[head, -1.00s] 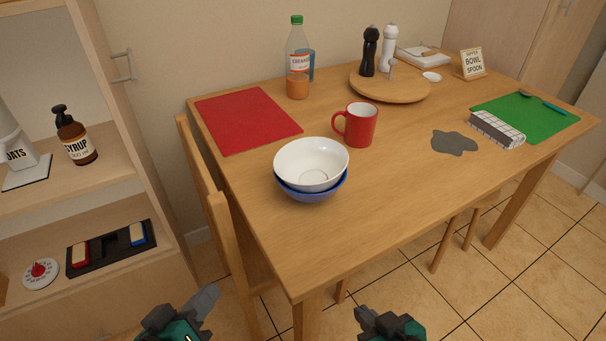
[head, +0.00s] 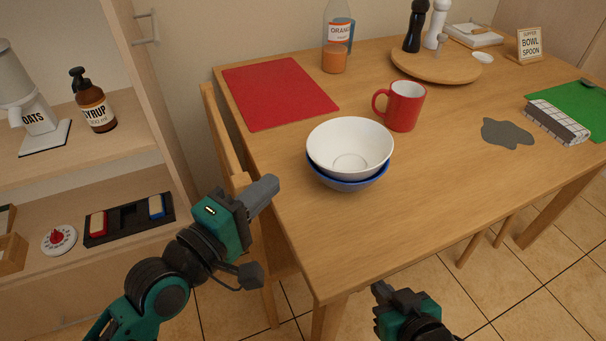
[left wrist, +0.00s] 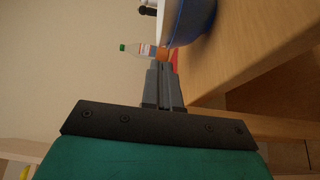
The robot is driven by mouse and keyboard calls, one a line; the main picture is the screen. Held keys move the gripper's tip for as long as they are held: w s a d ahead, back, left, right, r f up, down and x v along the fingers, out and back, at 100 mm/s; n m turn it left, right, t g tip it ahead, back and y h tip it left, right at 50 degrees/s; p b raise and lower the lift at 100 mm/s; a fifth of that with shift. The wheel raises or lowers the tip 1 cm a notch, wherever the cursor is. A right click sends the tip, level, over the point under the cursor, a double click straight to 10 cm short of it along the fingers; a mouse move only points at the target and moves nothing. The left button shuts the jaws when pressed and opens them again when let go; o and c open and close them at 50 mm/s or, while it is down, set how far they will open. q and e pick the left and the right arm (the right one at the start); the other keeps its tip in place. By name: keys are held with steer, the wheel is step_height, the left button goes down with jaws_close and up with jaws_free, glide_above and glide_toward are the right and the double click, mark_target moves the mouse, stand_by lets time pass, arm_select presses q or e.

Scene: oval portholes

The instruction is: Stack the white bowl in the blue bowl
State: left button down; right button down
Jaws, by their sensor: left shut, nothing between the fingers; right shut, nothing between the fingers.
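The white bowl (head: 350,146) sits inside the blue bowl (head: 349,184) on the wooden table, near its left front edge. Only the blue bowl's outer side and a thin rim show below the white one. The white bowl looks nearly level. My left gripper (head: 265,193) is shut and empty, to the left of the bowls and apart from them, by the table's left edge. In the left wrist view its fingers (left wrist: 163,85) are together, with the blue bowl (left wrist: 193,22) beyond them. My right gripper (head: 381,291) is shut and empty in front of the table, below the bowls.
A red mug (head: 402,107) stands close behind the bowls on the right. A red mat (head: 278,92), a bottle (head: 337,45), a round board (head: 446,66) and a grey spill (head: 507,133) are on the table. A chair (head: 222,136) stands at the left edge. The table in front of the bowls is clear.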

mark_target(323, 168)
arm_select(q)
steer(key=x, duration=0.3)
steer(key=shift+w+d, duration=0.3)
steer(key=shift+d+b, duration=0.35)
steer(key=shift+d, duration=1.4)
steer(key=shift+w+d+r+p, duration=0.1)
steer(key=shift+d+p, duration=0.4)
steer(key=shift+w+d+r+p, duration=0.1)
steer(key=shift+d+p, duration=0.35)
steer(key=shift+d+f, duration=0.15)
steer(key=shift+d, duration=0.1)
steer(key=shift+a+f, duration=0.1)
